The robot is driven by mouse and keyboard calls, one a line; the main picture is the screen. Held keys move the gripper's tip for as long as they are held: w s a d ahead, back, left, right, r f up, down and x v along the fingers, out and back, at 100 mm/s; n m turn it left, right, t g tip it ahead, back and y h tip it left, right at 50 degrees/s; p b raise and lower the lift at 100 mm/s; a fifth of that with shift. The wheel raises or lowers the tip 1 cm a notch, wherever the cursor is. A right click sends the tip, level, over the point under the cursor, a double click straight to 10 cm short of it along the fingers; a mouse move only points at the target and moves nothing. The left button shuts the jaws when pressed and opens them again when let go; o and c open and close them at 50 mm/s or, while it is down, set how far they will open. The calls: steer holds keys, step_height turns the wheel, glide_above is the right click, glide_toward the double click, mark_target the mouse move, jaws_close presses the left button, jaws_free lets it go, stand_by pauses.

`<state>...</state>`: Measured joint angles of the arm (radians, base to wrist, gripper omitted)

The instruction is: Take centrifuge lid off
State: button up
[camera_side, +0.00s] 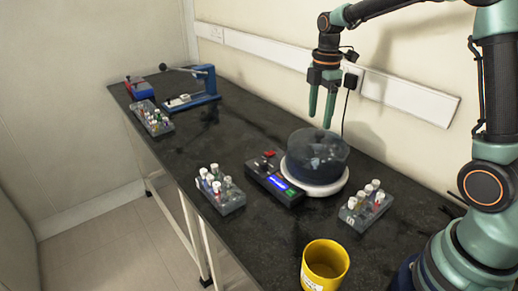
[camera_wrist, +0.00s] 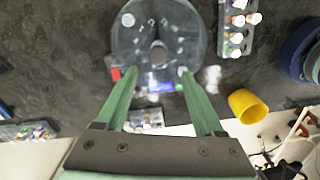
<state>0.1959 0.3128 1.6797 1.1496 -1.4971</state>
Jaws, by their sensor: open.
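The centrifuge lid (camera_side: 318,150) is a dark translucent round cover with a small knob on top. It sits on the centrifuge (camera_side: 322,188), which has a pale round base. In the wrist view the lid (camera_wrist: 184,28) is at the top centre, with its dark knob (camera_wrist: 158,53) just beyond and between the fingers. My gripper (camera_side: 321,110) has green fingers pointing down. It is open and empty, above the lid and apart from it. The wrist view shows the gripper's spread fingers (camera_wrist: 156,72).
A control box (camera_side: 272,180) with a lit blue display adjoins the centrifuge. Tube racks stand at left (camera_side: 221,190) and right (camera_side: 366,204). A yellow cup (camera_side: 325,264) is near the front edge. A blue lever press (camera_side: 192,90) and another rack (camera_side: 152,118) are farther back. The bench between is clear.

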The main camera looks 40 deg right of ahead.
mark_target(320, 133)
steer(key=f, duration=0.2)
steer(key=d+f, duration=0.1)
steer(key=f, duration=0.1)
steer(key=shift+d, duration=0.1)
steer(key=shift+f, duration=0.7)
jaws_close()
stand_by(0.7)
